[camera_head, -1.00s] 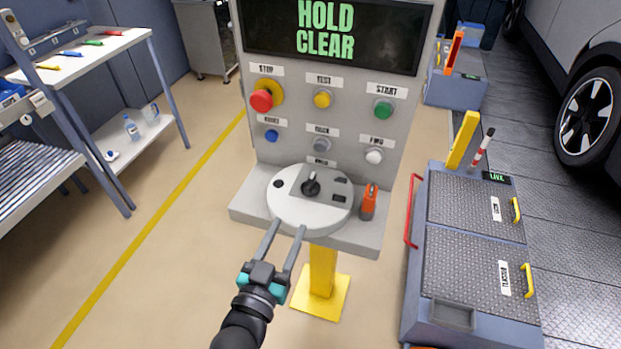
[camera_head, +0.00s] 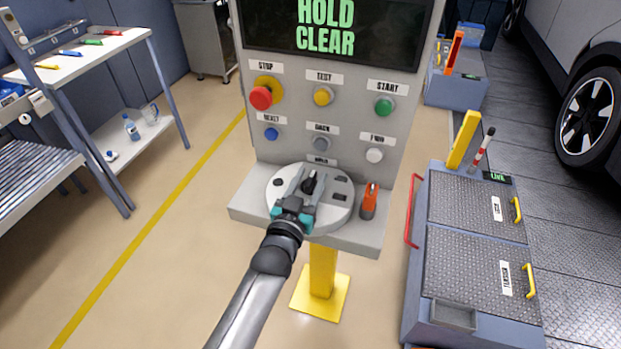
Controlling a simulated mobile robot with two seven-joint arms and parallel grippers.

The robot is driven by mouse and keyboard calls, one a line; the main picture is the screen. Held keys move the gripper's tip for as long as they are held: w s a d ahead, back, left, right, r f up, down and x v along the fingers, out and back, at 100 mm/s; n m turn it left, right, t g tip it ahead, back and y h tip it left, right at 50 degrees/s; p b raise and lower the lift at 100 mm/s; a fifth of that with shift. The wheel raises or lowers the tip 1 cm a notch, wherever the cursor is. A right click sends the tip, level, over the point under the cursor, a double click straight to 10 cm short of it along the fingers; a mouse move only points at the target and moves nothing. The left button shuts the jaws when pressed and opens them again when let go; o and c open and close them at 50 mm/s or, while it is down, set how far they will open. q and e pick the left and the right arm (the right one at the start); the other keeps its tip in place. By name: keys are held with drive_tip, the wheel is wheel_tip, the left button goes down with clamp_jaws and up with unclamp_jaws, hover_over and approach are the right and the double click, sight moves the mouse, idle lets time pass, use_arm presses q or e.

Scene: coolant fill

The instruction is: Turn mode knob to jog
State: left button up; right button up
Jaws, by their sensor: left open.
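The mode knob (camera_head: 310,182) is a small black knob on a round light-grey dial plate (camera_head: 340,214) on the console's ledge. My left gripper (camera_head: 309,177) reaches over the plate from the front. Its jaws are open, with one finger on each side of the knob. I cannot tell whether either finger touches the knob. The gripper's body hides the front left part of the plate. The plate's position labels are too small to read. My right gripper is not in view.
The console (camera_head: 400,120) carries a HOLD CLEAR screen (camera_head: 332,30), a red stop button (camera_head: 262,98) and several other buttons. An orange object (camera_head: 369,200) stands right of the dial. A tread-plate cabinet (camera_head: 470,240) is at right, a shelf table (camera_head: 90,50) at left.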

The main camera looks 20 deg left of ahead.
use_arm(q)
drive_tip(key=shift+w, duration=0.35)
clamp_jaws()
idle(1.3)
